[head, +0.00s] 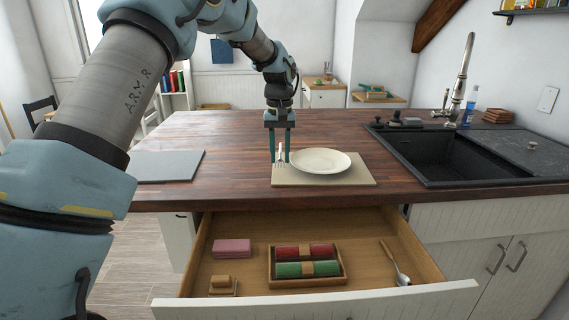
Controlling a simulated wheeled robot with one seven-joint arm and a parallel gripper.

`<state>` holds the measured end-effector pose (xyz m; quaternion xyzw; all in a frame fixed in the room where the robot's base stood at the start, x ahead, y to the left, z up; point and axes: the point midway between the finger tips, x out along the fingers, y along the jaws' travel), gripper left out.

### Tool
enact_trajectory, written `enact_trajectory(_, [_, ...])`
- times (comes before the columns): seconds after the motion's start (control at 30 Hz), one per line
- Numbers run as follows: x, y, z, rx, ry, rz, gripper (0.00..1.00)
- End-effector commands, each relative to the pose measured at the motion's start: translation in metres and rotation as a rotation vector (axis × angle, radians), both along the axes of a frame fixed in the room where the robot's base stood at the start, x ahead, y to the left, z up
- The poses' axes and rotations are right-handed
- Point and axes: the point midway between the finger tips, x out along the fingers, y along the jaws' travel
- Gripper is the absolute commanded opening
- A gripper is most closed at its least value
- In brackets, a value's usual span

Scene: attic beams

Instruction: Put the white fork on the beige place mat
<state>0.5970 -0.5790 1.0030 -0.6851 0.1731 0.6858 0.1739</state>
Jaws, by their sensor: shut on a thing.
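My gripper (280,152) points straight down at the left part of the beige place mat (340,181) on the wooden counter. It is shut on the white fork (281,157), which is upright between the fingers at the left of the white plate. The plate (320,160) rests on the mat. The fork's lower end is at or just above the mat; I cannot tell whether it touches. The fingers hide part of the fork.
An open drawer (316,301) below the counter holds a box with red and green rolls (306,262), pink napkins (232,248) and a spoon (396,262). A grey mat (170,166) lies left. A black sink (450,150) is right. The counter behind the plate is clear.

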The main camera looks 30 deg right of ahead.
Motion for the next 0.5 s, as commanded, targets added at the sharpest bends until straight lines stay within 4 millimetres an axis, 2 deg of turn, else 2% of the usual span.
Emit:
enact_trajectory(0.13, [0.000, 0.000, -0.010, 0.001, 0.002, 0.000, 0.00])
enact_trajectory(0.33, [-0.001, 0.000, -0.037, 0.001, 0.002, 0.000, 0.00])
enact_trajectory(0.5, [0.000, 0.000, -0.040, -0.001, 0.000, 0.000, 0.00])
